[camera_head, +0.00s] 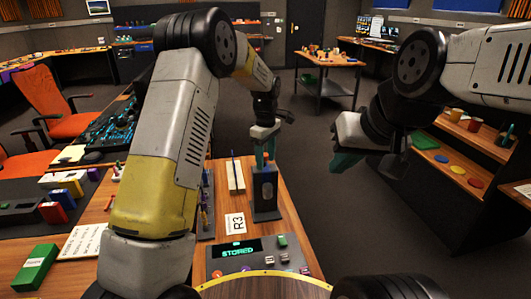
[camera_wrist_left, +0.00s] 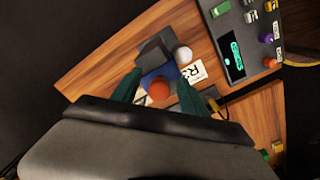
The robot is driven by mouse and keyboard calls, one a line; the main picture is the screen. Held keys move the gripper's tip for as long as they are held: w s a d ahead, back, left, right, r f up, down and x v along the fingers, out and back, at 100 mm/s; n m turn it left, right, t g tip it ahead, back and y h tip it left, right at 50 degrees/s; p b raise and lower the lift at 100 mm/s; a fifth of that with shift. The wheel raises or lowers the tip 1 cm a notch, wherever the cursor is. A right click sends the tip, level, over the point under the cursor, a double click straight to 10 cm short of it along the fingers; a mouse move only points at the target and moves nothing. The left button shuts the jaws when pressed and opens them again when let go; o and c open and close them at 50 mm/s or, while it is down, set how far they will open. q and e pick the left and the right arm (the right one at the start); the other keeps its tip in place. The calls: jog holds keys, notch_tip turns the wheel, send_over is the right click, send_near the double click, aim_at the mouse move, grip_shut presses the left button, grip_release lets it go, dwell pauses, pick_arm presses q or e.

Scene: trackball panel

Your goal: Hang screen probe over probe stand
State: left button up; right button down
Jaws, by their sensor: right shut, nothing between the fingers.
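A dark upright block (camera_head: 265,192), which looks like the probe stand, rises from the wooden bench at centre; a grey block (camera_wrist_left: 153,52) shows in the left wrist view. My left gripper (camera_head: 264,150) points down just above the dark block. Its teal fingers (camera_wrist_left: 158,82) are apart, with an orange ball (camera_wrist_left: 158,91) and a blue part between them in view. I cannot tell whether the fingers touch these, or which piece is the screen probe. A white ball (camera_wrist_left: 183,54) is beside the grey block. My right gripper (camera_head: 347,160) is shut and empty, clear of the bench to the right.
A panel (camera_head: 240,258) with a lit STORED display and knobs is in front of the dark block. A label R3 (camera_head: 236,223) and a pale narrow block (camera_head: 235,178) lie to its left. A green box (camera_head: 36,267) is front left. Open floor lies right of the bench.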

pick_arm(q)
jog(key=r, duration=0.9)
jog(key=shift+s+a+r, duration=0.1)
jog(key=shift+s+a, duration=0.25)
jog(key=shift+a, duration=0.05)
jog(key=s+a+r+m+t+h, duration=0.2)
jog(key=s+a+r+m, duration=0.2)
jog(key=s+a+r, duration=0.55)
jog(key=s+a+m+t, duration=0.2)
jog(key=s+m, duration=0.2)
jog(key=s, duration=0.7)
jog(key=s+a+m+t, duration=0.2)
jog(key=s+m, duration=0.1)
jog(key=s, duration=0.8)
jog(key=shift+r+m, duration=0.15)
jog(key=shift+m, duration=0.25)
